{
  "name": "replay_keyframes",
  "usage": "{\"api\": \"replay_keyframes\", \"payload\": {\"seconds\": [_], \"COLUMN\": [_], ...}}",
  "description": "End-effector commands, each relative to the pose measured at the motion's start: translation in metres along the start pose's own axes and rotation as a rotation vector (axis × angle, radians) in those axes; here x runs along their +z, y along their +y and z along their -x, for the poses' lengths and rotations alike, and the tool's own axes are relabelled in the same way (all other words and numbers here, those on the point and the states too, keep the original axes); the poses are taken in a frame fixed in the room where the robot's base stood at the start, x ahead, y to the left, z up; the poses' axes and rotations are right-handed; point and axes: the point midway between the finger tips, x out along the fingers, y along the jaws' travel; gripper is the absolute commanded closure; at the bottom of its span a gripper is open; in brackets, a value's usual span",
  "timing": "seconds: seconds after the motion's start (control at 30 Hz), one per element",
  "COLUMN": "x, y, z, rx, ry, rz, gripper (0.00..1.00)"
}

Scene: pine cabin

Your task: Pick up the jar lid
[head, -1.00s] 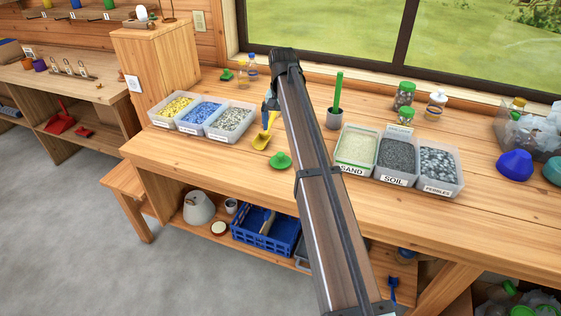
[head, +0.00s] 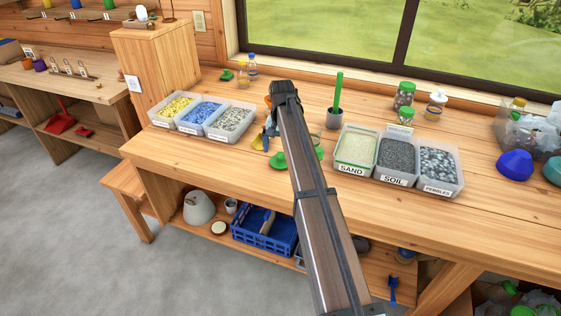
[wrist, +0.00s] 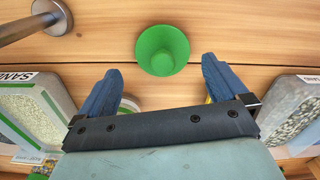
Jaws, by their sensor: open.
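My gripper (wrist: 161,68) is open and empty, with blue fingers spread above the bench. A round green-rimmed piece with a pale middle, which looks like the jar lid (wrist: 130,103), lies under my gripper in the wrist view, mostly hidden by the left finger and the palm. Only a green edge of it (head: 319,152) shows beside my arm in the head view. A green funnel-shaped piece (wrist: 162,50) lies just beyond the fingertips, between their lines. It also shows in the head view (head: 279,161), left of my arm.
A yellow scoop (head: 258,141) is close beside my gripper. The sand bin (head: 356,147) stands to the right and the grey gravel bin (head: 231,121) to the left. A pot with a green handle (head: 335,115) stands behind. The bench front is clear.

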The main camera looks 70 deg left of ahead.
Motion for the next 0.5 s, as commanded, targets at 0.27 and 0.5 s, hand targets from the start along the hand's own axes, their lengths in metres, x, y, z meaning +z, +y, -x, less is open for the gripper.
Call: {"api": "replay_keyframes", "payload": {"seconds": [0.27,0.5], "x": [-0.001,-0.002], "y": [-0.004,-0.004], "z": [-0.036,-0.045], "rx": [0.000,0.000], "ry": [-0.001,0.000], "rz": [0.000,0.000], "gripper": [0.00,0.00]}}
